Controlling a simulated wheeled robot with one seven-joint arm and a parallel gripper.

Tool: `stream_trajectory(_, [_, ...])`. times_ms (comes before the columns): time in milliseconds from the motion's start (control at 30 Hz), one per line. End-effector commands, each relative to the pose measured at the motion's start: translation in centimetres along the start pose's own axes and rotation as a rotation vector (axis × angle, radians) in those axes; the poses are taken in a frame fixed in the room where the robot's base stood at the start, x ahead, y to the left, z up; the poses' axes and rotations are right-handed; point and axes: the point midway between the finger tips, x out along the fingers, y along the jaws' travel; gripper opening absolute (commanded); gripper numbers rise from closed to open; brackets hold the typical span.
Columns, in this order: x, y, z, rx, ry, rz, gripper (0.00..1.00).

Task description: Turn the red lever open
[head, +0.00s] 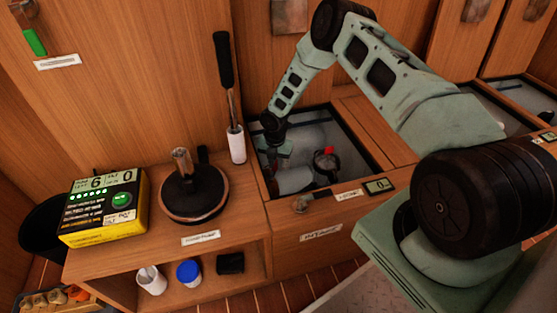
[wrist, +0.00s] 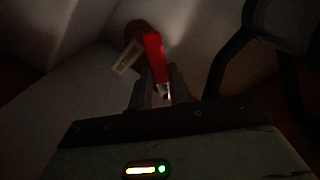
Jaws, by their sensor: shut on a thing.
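The red lever (wrist: 154,54) stands up between my fingertips in the dim wrist view. My gripper (wrist: 158,88) is shut on its lower part. A small pale tag (wrist: 128,57) hangs beside the lever, and a brownish round part shows behind it. In the head view, my arm reaches down into the open compartment under the counter. A small red piece (head: 328,151) shows there above a dark rounded fitting; it looks like the same lever. My fingertips cannot be made out clearly in the head view. The lever's exact angle is hard to judge.
A dark hose (wrist: 228,62) curves at the right in the wrist view. On the counter left of the opening stand a black-handled tool (head: 225,62), a round black-topped device (head: 194,196) and a yellow meter (head: 104,207).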

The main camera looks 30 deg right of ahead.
Motion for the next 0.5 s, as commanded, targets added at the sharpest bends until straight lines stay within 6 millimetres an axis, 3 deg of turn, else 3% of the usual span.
stream_trajectory(500, [0.0,1.5,-0.2,-0.302,-0.001,0.002,0.0])
